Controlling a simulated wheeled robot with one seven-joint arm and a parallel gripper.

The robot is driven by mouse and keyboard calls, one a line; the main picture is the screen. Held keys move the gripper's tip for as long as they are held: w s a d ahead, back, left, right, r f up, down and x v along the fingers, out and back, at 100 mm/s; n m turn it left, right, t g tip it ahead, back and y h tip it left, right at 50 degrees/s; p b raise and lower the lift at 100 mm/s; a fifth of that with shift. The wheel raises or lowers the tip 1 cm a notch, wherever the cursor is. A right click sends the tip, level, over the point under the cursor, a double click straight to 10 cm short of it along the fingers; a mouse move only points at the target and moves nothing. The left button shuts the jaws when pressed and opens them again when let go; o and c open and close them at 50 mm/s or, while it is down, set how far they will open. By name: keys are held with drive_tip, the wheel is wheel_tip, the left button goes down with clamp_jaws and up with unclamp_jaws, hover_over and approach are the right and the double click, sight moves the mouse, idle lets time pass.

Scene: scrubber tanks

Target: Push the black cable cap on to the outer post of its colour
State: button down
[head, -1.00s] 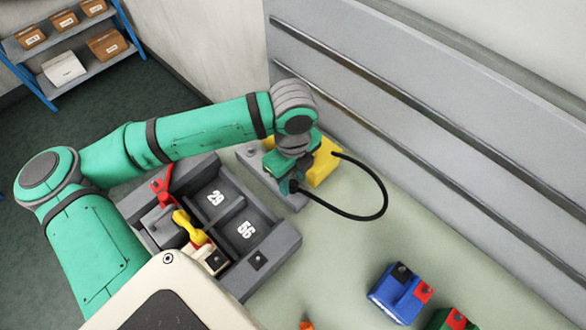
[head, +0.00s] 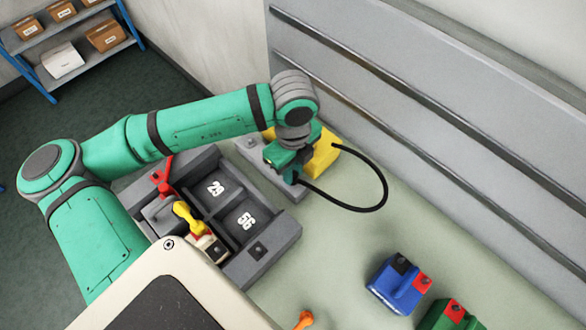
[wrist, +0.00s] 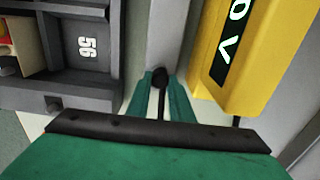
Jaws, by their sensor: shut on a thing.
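The black cable (head: 384,188) loops out from the yellow block (head: 323,158) and curves back to my gripper (head: 290,177). In the wrist view my gripper (wrist: 160,98) is shut on the black cable cap (wrist: 160,77), between the two green fingers. The cap is over or near a grey strip beside the yellow block (wrist: 222,60); I cannot tell whether it touches anything. In the head view the cap is mostly hidden by my gripper. No post shows clearly under the cap.
A grey tray (head: 283,236) with compartments marked 29 and 56 stands left of my gripper, with a red lever (head: 163,178) and a yellow handle (head: 188,217). Blue (head: 392,290) and green (head: 440,318) blocks sit at lower right. A grey wall panel rises behind.

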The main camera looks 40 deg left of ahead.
drive_tip(key=shift+r, duration=2.45)
wheel_tip(320, 180, up, 5)
drive_tip(key=shift+f+n, duration=0.15)
drive_tip(key=shift+n, duration=0.85)
